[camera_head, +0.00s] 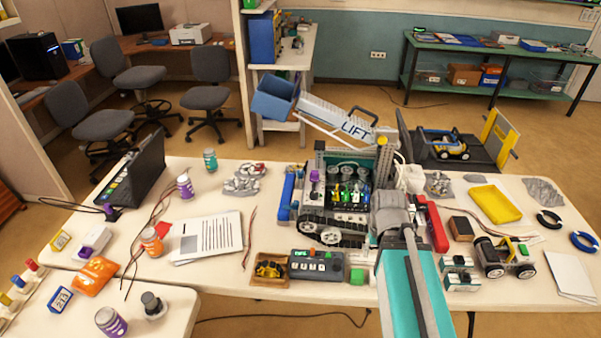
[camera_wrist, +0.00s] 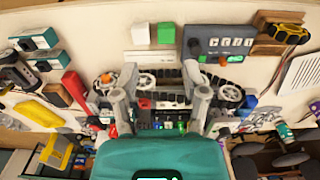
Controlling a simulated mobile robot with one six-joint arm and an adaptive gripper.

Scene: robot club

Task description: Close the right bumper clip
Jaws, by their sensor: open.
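The tracked robot (camera_head: 335,205) stands on the table, with a blue bumper bar (camera_head: 287,195) at its left and a red bumper bar (camera_head: 437,228) at its right. In the wrist view the red bar (camera_wrist: 75,92) lies left of my gripper and the track wheels (camera_wrist: 147,80) show between the fingers. My gripper (camera_wrist: 162,72) is open, its two grey fingers spread over the robot's track side. In the head view my gripper (camera_head: 398,212) and teal arm cover part of the robot's right side. I cannot make out the right bumper clip or whether it is closed.
A control box (camera_head: 317,265), a green block (camera_head: 357,276) and a small wooden tray (camera_head: 270,283) lie in front of the robot. A wheeled cart (camera_head: 503,257) and teal modules (camera_head: 459,272) stand at right. A LIFT ramp (camera_head: 330,112) rises behind.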

